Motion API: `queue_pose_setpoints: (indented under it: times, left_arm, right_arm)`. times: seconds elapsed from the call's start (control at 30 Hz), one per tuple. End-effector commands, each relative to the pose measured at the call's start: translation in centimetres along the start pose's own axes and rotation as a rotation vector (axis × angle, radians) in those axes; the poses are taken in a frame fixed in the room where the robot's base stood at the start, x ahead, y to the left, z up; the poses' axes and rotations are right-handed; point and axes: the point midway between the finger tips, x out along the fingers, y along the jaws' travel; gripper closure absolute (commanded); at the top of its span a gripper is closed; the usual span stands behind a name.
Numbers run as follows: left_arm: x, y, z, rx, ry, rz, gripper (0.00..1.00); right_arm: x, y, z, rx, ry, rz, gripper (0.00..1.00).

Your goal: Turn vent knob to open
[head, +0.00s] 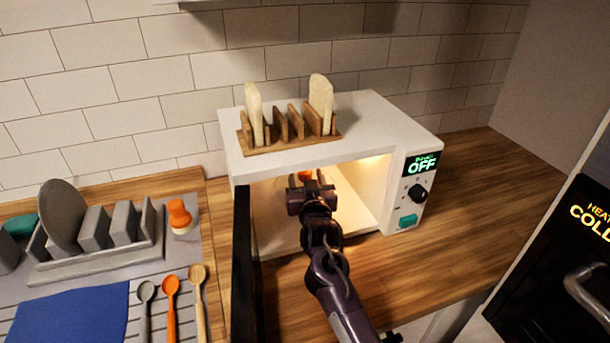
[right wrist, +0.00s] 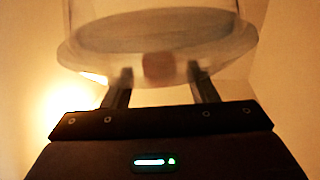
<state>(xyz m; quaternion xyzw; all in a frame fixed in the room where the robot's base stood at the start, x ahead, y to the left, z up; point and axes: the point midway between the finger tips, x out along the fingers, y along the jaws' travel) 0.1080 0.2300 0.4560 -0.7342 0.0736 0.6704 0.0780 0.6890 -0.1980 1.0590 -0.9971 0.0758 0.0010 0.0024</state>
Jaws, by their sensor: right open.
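My right gripper (head: 311,188) reaches into the open white microwave (head: 395,125), pointing away from the head camera. In the right wrist view its two fingers (right wrist: 160,78) are apart. A clear, pale cover (right wrist: 240,35) with a round rim shows ahead of them. A small reddish-brown knob (right wrist: 158,65) shows between the fingertips, blurred; I cannot tell whether the fingers touch it or how it is turned. In the head view a bit of orange (head: 304,176) shows just beyond my gripper, mostly hidden by it. My left gripper is not in view.
The black microwave door (head: 243,265) stands open left of my arm. A wooden rack (head: 290,138) with bread slices sits on top. The microwave's black dial (head: 417,192) is beside a display reading OFF. Spoons (head: 171,290) and a dish rack (head: 95,262) are left.

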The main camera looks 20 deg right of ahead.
Motion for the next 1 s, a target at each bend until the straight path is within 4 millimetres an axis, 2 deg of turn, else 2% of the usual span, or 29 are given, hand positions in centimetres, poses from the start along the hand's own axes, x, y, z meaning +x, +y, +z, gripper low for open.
queue_pose_setpoints:
  times: [0.2, 0.37, 1.0]
  left_arm:
    - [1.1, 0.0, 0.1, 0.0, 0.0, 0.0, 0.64]
    - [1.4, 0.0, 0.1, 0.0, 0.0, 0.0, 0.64]
    - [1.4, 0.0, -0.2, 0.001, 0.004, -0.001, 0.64]
  right_arm:
    - [-3.6, 0.0, 0.3, 0.001, 0.0, -0.001, 0.47]
    - [-5.1, 0.0, 0.2, 0.0, -0.001, 0.0, 0.47]
    - [-5.4, 0.0, 0.0, 0.0, 0.0, 0.0, 0.47]
